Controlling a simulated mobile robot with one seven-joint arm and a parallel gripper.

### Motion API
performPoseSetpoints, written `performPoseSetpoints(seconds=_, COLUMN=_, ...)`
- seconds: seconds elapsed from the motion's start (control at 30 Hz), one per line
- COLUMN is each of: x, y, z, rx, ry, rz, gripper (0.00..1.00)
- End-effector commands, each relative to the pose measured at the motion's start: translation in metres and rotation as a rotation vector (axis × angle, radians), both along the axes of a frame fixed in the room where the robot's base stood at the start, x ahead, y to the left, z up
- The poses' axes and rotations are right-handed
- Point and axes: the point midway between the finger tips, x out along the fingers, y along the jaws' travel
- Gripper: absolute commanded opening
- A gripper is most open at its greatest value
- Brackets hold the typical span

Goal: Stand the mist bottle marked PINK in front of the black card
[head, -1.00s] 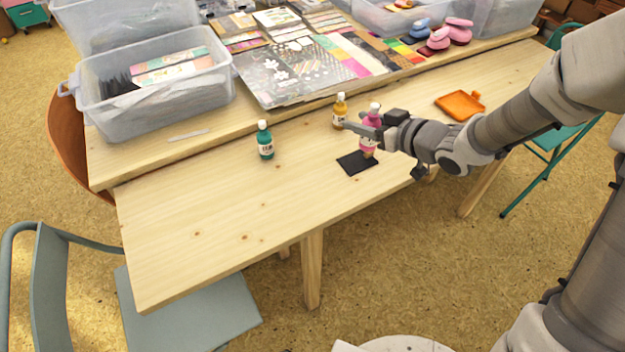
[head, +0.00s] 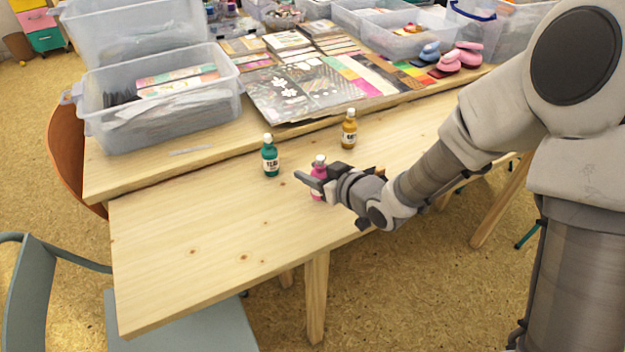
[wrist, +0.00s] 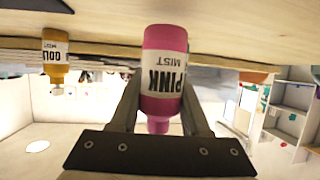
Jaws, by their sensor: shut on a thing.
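The pink mist bottle (head: 316,194) has a white cap and a label reading PINK MIST. My gripper (head: 312,180) is shut on it, the fingers on either side of its body. The bottle looks upright in the head view, over the front part of the table. In the wrist view the bottle (wrist: 165,70) shows upside down between my fingers (wrist: 160,100), its base close to the tabletop; I cannot tell if it touches.
A teal bottle (head: 270,158) stands left and behind. An ochre bottle (head: 348,132) labelled GOLD stands behind, also in the wrist view (wrist: 55,58). Paper sheets (head: 290,92) and a clear bin (head: 160,105) fill the back table. The table's left half is clear.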

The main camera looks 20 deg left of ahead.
Motion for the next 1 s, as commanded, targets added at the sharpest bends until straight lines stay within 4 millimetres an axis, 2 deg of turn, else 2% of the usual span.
performPoseSetpoints(seconds=0.03, x=-0.0001, y=0.0, z=-0.0121, rx=-0.001, ry=0.002, rz=0.0, gripper=0.0)
performPoseSetpoints(seconds=0.07, x=0.0002, y=-0.0002, z=-0.0142, rx=0.0, ry=0.001, rz=0.0, gripper=0.0)
performPoseSetpoints(seconds=0.47, x=0.0006, y=-0.0005, z=-0.0183, rx=0.0, ry=-0.002, rz=-0.001, gripper=0.0)
performPoseSetpoints(seconds=0.5, x=0.0005, y=-0.0005, z=-0.0168, rx=-0.001, ry=-0.001, rz=-0.001, gripper=0.51)
performPoseSetpoints(seconds=0.63, x=0.0005, y=-0.0005, z=-0.0167, rx=0.0, ry=0.0, rz=-0.001, gripper=0.75)
performPoseSetpoints(seconds=1.0, x=0.0004, y=-0.0005, z=-0.0136, rx=0.0, ry=0.0, rz=-0.001, gripper=0.76)
